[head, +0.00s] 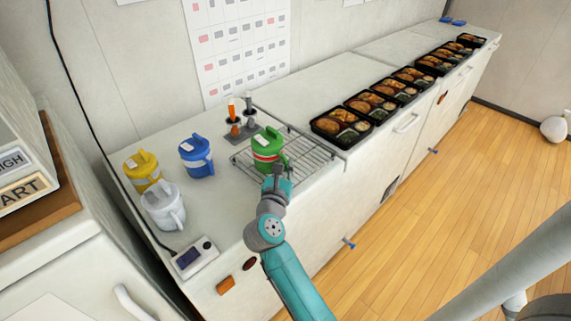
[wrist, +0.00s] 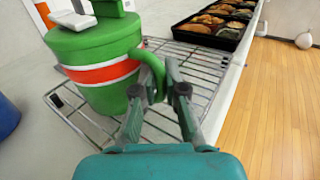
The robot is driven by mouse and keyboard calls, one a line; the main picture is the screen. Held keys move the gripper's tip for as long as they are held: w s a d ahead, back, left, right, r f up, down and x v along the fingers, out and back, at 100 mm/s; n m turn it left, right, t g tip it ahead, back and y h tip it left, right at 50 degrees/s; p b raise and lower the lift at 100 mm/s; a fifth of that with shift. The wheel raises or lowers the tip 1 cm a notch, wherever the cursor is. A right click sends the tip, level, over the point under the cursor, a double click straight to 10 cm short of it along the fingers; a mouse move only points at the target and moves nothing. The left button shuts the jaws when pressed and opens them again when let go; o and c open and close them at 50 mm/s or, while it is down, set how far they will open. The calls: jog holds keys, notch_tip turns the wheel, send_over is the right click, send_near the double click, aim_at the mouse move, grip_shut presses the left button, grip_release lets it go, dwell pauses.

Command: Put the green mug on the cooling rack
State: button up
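The green mug (head: 267,151), with a red and white band and a lid, is upright over the left part of the wire cooling rack (head: 310,156). Its base looks to be at the rack's wires, but I cannot tell whether it rests on them or hangs just above. My gripper (head: 274,172) is at the mug's handle, on its near side. In the wrist view, the mug (wrist: 98,65) fills the upper left, and the handle lies between the fingertips of my gripper (wrist: 160,80), which look closed on it. The rack (wrist: 205,62) spreads beneath and to the right.
Yellow (head: 142,170), blue (head: 196,157) and white (head: 163,207) mugs stand left on the counter. A holder with orange and grey-handled items (head: 238,122) is behind the rack. Several bento trays (head: 342,126) line the counter to the right. A small scale-like device (head: 194,257) sits near the front edge.

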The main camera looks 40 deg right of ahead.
jog(key=o, duration=0.4)
jog(key=shift+c, duration=0.2)
jog(key=shift+r, duration=0.1)
jog(key=v, duration=1.2)
jog(key=s+a+r+n+t+y, duration=0.1)
jog(key=s+a+n+t, duration=0.1)
jog(key=s+n+t, duration=0.55)
jog(key=s+a+r+n+t+y, duration=0.1)
jog(key=s+a+n+t+y, duration=0.1)
jog(key=s+n, duration=0.95)
jog(key=s+a+f+n+g+y, duration=0.1)
jog(key=s+a+f+n+y, duration=0.2)
jog(key=n, duration=0.6)
jog(key=s+a+f+n+g+y, duration=0.2)
jog(key=s+n+y, duration=0.3)
jog(key=n, duration=0.5)
jog(key=s+a+f+n+g+y, duration=0.1)
jog(key=s+a+f+n+y, duration=0.3)
jog(key=n, duration=0.5)
jog(key=s+f, duration=0.1)
jog(key=s, duration=0.1)
jog(key=shift+s+a+n+g, duration=0.3)
jog(key=shift+a+g, duration=0.05)
